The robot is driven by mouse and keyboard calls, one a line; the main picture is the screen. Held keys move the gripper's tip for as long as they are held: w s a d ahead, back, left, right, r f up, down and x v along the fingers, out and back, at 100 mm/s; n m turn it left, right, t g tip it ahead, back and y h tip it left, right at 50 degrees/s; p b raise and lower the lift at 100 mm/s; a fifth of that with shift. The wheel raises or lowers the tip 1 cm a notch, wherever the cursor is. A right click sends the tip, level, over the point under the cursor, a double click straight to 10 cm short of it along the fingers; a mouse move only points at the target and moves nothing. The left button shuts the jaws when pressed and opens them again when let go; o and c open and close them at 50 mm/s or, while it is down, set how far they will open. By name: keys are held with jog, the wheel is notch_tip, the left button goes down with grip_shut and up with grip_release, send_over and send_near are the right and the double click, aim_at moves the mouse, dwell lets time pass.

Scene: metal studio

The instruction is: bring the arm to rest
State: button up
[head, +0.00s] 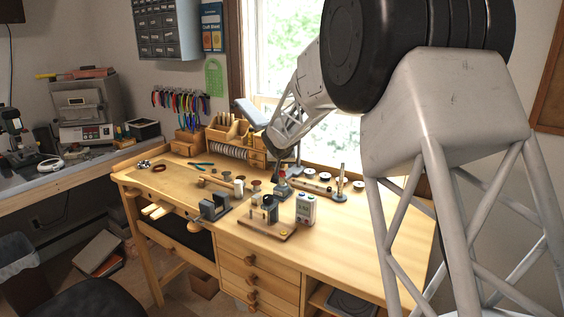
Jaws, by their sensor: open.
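My arm comes in from the right, close to the camera, with a large dark joint and pale lattice links. Its far pale link slopes down and left over the back of the wooden workbench (350,242). The link ends at a dark band above the bench, in front of the window side. I cannot make out my gripper or its fingers beyond that end. No object can be seen held by the arm.
Small tools and fixtures crowd the bench's middle, among them a white meter (306,208), a grey block (214,207) and a wooden-based device (267,221). A wooden organiser (231,134) stands at the back. The bench's front right is clear.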

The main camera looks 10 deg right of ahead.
dwell(0.4)
jog(key=c, duration=0.7)
jog(key=shift+r, duration=0.95)
jog(key=shift+r, duration=0.2)
jog(key=shift+r, duration=0.8)
jog(key=shift+r, duration=0.15)
jog(key=shift+r, duration=0.9)
